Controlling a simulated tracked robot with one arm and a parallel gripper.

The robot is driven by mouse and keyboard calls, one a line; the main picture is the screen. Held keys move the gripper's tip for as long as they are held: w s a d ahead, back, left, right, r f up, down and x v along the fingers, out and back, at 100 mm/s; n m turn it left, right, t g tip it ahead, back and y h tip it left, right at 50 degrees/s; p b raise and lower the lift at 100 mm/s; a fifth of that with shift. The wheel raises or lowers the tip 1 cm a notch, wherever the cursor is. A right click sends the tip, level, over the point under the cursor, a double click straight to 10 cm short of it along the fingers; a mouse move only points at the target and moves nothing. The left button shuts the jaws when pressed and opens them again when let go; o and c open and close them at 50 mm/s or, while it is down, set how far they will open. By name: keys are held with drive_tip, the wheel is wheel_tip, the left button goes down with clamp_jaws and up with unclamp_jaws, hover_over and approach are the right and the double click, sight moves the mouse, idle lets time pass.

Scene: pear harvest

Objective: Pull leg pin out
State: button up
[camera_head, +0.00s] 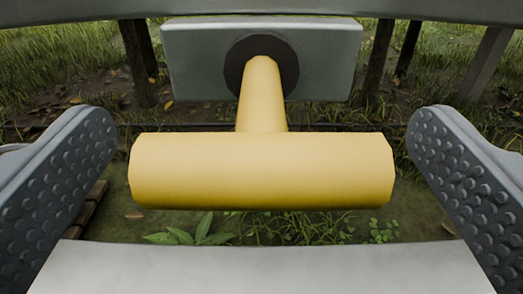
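The leg pin (262,172) is a yellow T-shaped piece. Its crossbar lies level in the middle of the view, and its stem runs back into a dark round hole (240,62) in a grey block (195,62). My gripper (262,165) is open, with one studded grey finger on the left and one on the right. The crossbar lies between the fingers, with a small gap visible at each end. The part of the stem inside the block is hidden.
A grey beam (100,11) crosses the top of the view above the block. Dark posts (138,60) and a paler slanted post (488,62) stand behind. Grass and bare soil with fallen leaves lie below. A wooden piece (92,205) shows at lower left.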

idle(0.3)
drive_tip(key=s+p, duration=0.3)
drive_tip(key=s, duration=1)
drive_tip(key=shift+s, duration=0.35)
drive_tip(key=w+r+p, duration=0.1)
drive_tip(key=w+r, duration=0.3)
drive_tip(key=r, duration=0.8)
drive_tip(key=w+r+p, duration=0.1)
drive_tip(key=w+r, duration=0.4)
drive_tip(key=r, duration=0.6)
drive_tip(key=w+r+p, duration=0.1)
drive_tip(key=w+r, duration=0.3)
drive_tip(key=r, duration=0.8)
drive_tip(key=s+r+g+p, duration=0.1)
drive_tip(key=s+r, duration=0.2)
drive_tip(key=r, duration=0.8)
drive_tip(key=s+r, duration=0.2)
drive_tip(key=r, duration=0.9)
drive_tip(key=s+r+g+p, duration=0.1)
drive_tip(key=s+r+p, duration=0.1)
drive_tip(key=s+r, duration=2.5)
drive_tip(key=shift+s+a+r+g+p, duration=0.2)
drive_tip(key=shift+s+r+g+p, duration=0.1)
drive_tip(key=shift+s+r, duration=0.15)
